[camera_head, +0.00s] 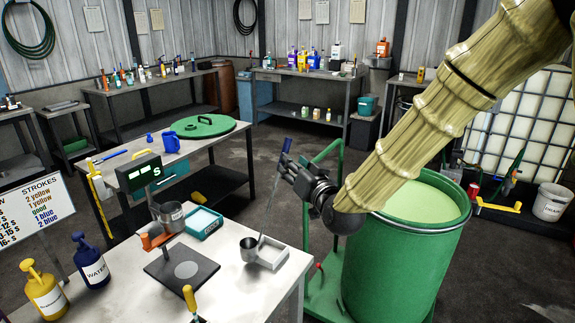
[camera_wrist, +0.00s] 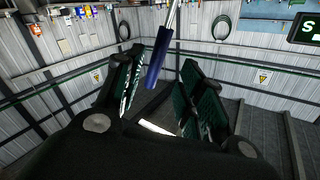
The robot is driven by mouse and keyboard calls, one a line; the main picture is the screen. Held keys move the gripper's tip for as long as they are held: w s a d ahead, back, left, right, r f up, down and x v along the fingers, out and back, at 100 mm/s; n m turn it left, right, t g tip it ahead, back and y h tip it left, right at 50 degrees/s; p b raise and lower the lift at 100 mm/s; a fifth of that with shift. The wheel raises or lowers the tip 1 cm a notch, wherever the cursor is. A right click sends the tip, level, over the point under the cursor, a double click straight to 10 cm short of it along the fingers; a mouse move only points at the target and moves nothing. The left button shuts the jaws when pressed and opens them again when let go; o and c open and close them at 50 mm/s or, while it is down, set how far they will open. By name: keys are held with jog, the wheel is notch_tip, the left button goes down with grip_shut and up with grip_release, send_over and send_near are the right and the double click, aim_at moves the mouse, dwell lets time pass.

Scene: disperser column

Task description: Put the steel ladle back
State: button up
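The steel ladle has a blue handle (camera_head: 287,146), a thin rod slanting down, and a small steel cup (camera_head: 249,250) at the left edge of a small pale tray (camera_head: 272,257) on the near table. Whether the cup rests on the tray or beside it I cannot tell. My gripper (camera_head: 288,168) is up by the handle, well above the table. In the wrist view my gripper (camera_wrist: 163,88) has its fingers apart. The blue handle (camera_wrist: 157,60) shows in the gap, nearer the left finger, with clear space to the right finger. Whether it touches the left finger is unclear.
A green drum (camera_head: 402,265) of pale liquid stands right of the near table (camera_head: 110,268). A viscosity cup on a stand (camera_head: 172,216), a teal scale (camera_head: 205,222) and two pump bottles (camera_head: 88,262) are to the left. A yellow-handled tool (camera_head: 190,298) is at the front.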

jog(key=b+v, duration=0.1)
jog(key=v, duration=0.5)
jog(key=s+d+f+g+h, duration=0.1)
jog(key=s+d+f+g, duration=0.2)
jog(key=f, duration=0.8)
jog(key=s+f+g+h, duration=0.15)
jog(key=s+f, duration=0.35)
jog(key=f, duration=0.7)
jog(key=s+d+f+g+h, duration=0.15)
jog(key=s+f+g, duration=0.25)
jog(key=f, duration=0.7)
jog(key=s+d+f+g, duration=0.2)
jog(key=s+f, duration=0.5)
jog(key=s, duration=0.3)
jog(key=s+d+f+g+h, duration=0.1)
jog(key=s+d+f+g, duration=0.2)
jog(key=s+f, duration=0.4)
jog(key=s+d+f+g+h, duration=0.1)
jog(key=s+d+f+g, duration=0.2)
jog(key=s+f, duration=0.5)
jog(key=s, duration=0.5)
jog(key=shift+s+d, duration=0.2)
jog(key=shift+o, duration=0.5)
jog(key=shift+g, duration=0.25)
